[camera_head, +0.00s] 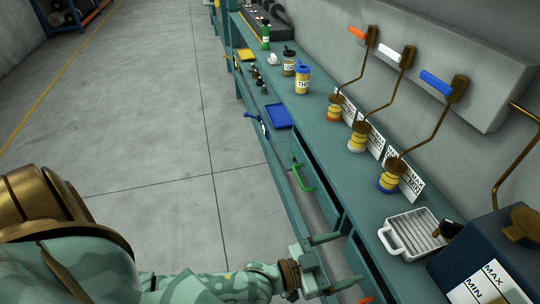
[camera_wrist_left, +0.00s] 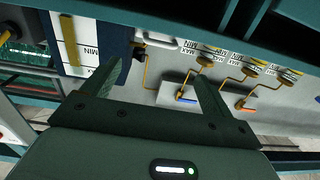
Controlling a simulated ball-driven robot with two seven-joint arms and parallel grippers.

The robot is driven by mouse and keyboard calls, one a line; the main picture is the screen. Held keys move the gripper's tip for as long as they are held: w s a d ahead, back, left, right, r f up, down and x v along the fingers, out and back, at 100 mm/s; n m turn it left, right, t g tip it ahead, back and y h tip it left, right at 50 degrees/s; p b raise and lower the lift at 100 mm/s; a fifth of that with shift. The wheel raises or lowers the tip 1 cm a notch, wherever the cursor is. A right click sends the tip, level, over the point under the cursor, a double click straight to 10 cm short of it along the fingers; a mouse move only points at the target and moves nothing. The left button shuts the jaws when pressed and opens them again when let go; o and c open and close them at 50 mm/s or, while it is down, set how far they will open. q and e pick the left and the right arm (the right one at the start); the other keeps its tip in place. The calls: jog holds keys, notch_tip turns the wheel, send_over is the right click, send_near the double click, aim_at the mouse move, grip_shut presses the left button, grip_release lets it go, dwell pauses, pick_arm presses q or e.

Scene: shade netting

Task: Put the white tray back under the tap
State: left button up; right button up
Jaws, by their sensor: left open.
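The white tray (camera_head: 386,240), with a ribbed floor and a loop handle at its left end, lies on the green bench beside the dark blue tank (camera_head: 455,262). A black spout, the tap (camera_head: 447,229), reaches from the tank over the tray's right part. My left gripper (camera_head: 338,261) is open and empty at the bench's front edge, left of and nearer than the tray, apart from it. In the left wrist view its two fingers (camera_wrist_left: 155,78) stand wide apart with nothing between them. The right gripper is not in view.
Several cranks with orange, white and blue handles (camera_head: 437,83) rise along the wall. Yellow-banded pots (camera_head: 358,138) and MAX cards stand on the bench. A green drawer handle (camera_head: 300,175) juts from the front. The concrete floor (camera_head: 150,110) is clear.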

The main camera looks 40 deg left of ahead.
pick_arm(q)
jog(key=s+a+f+n+g+y, duration=0.1)
jog(key=a+f+y, duration=0.15)
jog(key=f, duration=0.55)
jog(key=s+a+f+g+y, duration=0.15)
jog(key=a+f, duration=0.25)
jog(key=f, duration=0.4)
jog(key=s+a+f+n+g+y, duration=0.1)
jog(key=s+a+f+g+y, duration=0.15)
jog(key=s+f, duration=0.35)
jog(key=s+a+f+g+y, duration=0.2)
jog(key=s+a+f, duration=0.25)
jog(key=f, duration=0.45)
jog(key=s+a+f+g+y+b, duration=0.1)
jog(key=s+f+g, duration=0.2)
jog(key=s, duration=0.8)
jog(key=s+a+f+n+g+y, duration=0.1)
jog(key=s+a+f+g, duration=0.1)
jog(key=s+f+g, duration=0.2)
jog(key=shift+s+f+b, duration=0.35)
jog(key=shift+s+f, duration=1.3)
jog(key=shift+s, duration=2.4)
